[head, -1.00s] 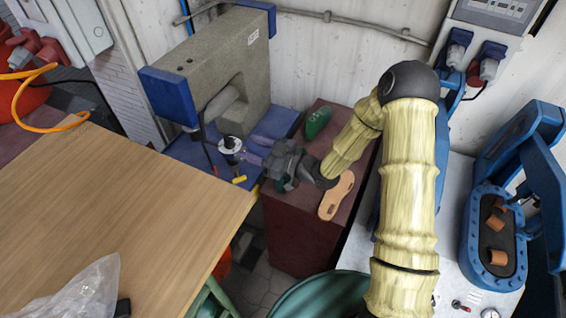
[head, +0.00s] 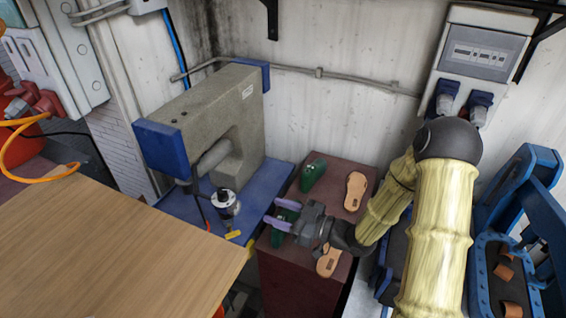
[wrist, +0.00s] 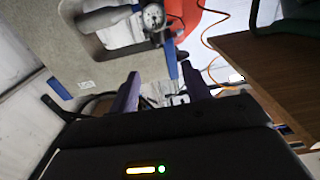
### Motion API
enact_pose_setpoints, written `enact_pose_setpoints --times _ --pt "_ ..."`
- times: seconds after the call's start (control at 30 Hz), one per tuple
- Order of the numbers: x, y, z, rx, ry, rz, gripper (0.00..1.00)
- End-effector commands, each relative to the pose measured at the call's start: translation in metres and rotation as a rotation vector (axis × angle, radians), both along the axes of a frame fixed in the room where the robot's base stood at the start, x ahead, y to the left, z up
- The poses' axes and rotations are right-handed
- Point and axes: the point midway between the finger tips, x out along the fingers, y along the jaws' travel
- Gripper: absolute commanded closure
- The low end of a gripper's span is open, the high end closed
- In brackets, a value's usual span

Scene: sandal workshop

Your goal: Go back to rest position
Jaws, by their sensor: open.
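My gripper (head: 284,217) is open, its two purple fingers apart and pointing left toward the blue-based machine in the head view. It is above the dark red stand (head: 301,284), and nothing shows between its fingers. In the wrist view the purple fingers (wrist: 158,92) also stand apart with nothing held. On the stand a green shoe form (head: 313,174) and a tan sole (head: 355,191) lie toward the back. Another tan sole (head: 328,262) lies near the front, partly hidden by my gripper and arm. A second green form (head: 277,237) shows partly beneath my fingers.
The grey machine (head: 205,110) with blue ends stands left of my gripper on a blue base (head: 262,190). A wooden table (head: 110,240) fills the lower left. A blue press (head: 500,262) stands at the right. The wall (head: 330,110) is close behind.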

Motion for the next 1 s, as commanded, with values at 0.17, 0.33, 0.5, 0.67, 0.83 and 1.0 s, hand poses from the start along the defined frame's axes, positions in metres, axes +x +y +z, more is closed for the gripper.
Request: enact_pose_setpoints --times 0.17,0.33,0.5,0.67,0.83,1.0 --pt "0.002 -0.001 -0.001 -0.024 0.005 -0.011 0.52" --pt "0.014 -0.011 -0.013 -0.194 0.052 -0.095 0.52" --pt "0.028 -0.045 -0.027 -0.455 0.163 -0.269 0.52" --pt "0.027 -0.089 -0.028 -0.650 0.305 -0.456 0.52" --pt "0.004 -0.134 -0.018 -0.787 0.494 -0.655 0.52" --pt "-0.038 -0.167 -0.002 -0.844 0.725 -0.832 0.52"
